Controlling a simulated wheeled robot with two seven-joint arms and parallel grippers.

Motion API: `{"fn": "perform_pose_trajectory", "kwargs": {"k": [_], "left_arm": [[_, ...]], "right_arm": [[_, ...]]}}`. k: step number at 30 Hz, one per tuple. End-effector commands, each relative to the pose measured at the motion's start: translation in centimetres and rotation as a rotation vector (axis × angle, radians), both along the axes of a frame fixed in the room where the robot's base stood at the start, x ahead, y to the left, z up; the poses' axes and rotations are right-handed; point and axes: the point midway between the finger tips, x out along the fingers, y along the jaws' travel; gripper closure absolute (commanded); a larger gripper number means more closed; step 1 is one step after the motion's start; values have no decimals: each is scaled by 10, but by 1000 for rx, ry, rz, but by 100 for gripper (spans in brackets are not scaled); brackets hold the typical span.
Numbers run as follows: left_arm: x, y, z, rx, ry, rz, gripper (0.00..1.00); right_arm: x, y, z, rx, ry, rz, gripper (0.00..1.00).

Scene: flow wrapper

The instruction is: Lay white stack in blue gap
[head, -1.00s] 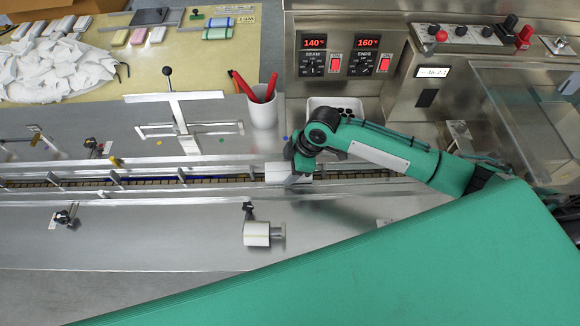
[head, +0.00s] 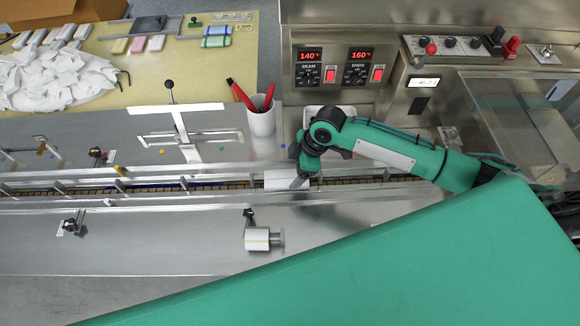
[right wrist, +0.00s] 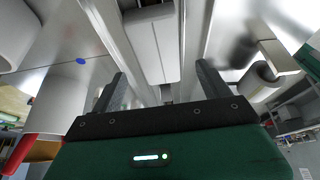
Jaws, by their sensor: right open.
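In the right wrist view the white stack (right wrist: 152,45) lies lengthwise between the metal rails, beyond the fingertips. My right gripper (right wrist: 163,85) is open, with its two dark fingers apart and nothing held between them. In the head view the arm's wrist partly covers the stack's right end. A blue stretch of the conveyor channel (head: 158,185) shows to the left of the stack, partly hidden by the rails. My left gripper is out of view.
Metal guide rails (head: 110,195) run along both sides of the channel. A white cup with red pens (head: 262,120) and a metal T-shaped bracket (head: 183,125) stand behind it. A white roller (head: 257,239) sits in front. The control panel (head: 336,67) is behind.

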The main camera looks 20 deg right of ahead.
Motion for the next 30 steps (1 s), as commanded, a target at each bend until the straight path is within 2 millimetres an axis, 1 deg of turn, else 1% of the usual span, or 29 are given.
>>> {"fn": "perform_pose_trajectory", "kwargs": {"k": [1, 15, 21, 30], "left_arm": [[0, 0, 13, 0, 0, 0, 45], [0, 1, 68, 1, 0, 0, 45], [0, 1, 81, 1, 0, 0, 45], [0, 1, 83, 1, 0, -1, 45]], "right_arm": [[-1, -3, 13, -1, 1, -1, 21], [-7, -26, 68, -1, 1, 0, 21], [-9, -33, 81, -1, 1, 1, 21], [-10, -35, 84, -1, 1, 1, 21]]}}
